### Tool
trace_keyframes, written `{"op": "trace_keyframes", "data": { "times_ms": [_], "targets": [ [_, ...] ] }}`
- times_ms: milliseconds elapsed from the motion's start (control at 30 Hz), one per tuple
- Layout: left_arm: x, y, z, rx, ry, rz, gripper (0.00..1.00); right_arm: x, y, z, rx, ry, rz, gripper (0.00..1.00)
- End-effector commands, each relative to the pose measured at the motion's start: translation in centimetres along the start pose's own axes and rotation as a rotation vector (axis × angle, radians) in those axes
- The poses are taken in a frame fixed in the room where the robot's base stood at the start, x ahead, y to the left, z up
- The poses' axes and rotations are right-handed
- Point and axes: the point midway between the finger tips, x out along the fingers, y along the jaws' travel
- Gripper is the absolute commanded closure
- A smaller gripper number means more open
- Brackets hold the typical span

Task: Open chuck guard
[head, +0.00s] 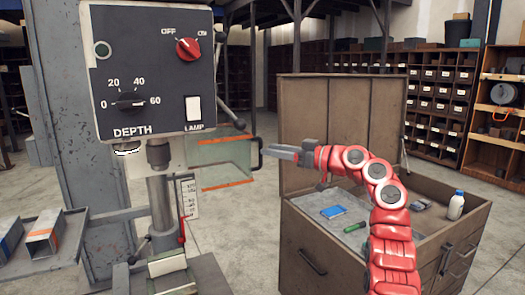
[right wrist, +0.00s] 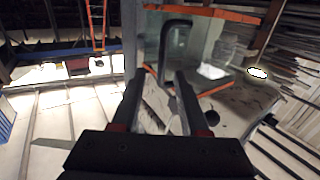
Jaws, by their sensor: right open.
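The chuck guard (head: 224,162) is a clear panel with orange strips along its top and bottom edges. It stands to the right of the drill spindle (head: 159,190), below the control box. Its black handle (head: 258,153) is on its right edge. My right gripper (head: 284,150) comes in from the right, level with the handle and a short gap from it. In the right wrist view the handle (right wrist: 163,48) shows just beyond the fingertips of the open, empty gripper (right wrist: 160,78). My left gripper is not in view.
The control box (head: 150,65) has a red switch, a depth dial and a lamp switch. An open wooden cabinet (head: 335,110) stands right of the gripper, with a blue item, a green-handled tool and a white bottle (head: 456,205). Metal profiles (head: 45,232) lie at left.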

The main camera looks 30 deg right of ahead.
Motion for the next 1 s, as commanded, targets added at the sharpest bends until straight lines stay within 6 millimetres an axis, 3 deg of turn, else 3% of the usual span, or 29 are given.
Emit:
{"op": "trace_keyframes", "data": {
  "times_ms": [300,500,667,1000],
  "targets": [
    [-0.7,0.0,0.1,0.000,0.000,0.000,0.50,-8.6,0.1,0.3,0.001,-0.003,0.003,0.56],
    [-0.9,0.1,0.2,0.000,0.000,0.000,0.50,-11.8,0.1,0.2,0.003,-0.001,0.001,0.56],
    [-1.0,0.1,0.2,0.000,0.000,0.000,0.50,-12.9,0.0,0.2,0.003,-0.002,-0.001,0.56],
    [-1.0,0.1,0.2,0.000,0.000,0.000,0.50,-13.0,0.0,0.2,0.003,-0.002,-0.002,0.56]
  ]
}}
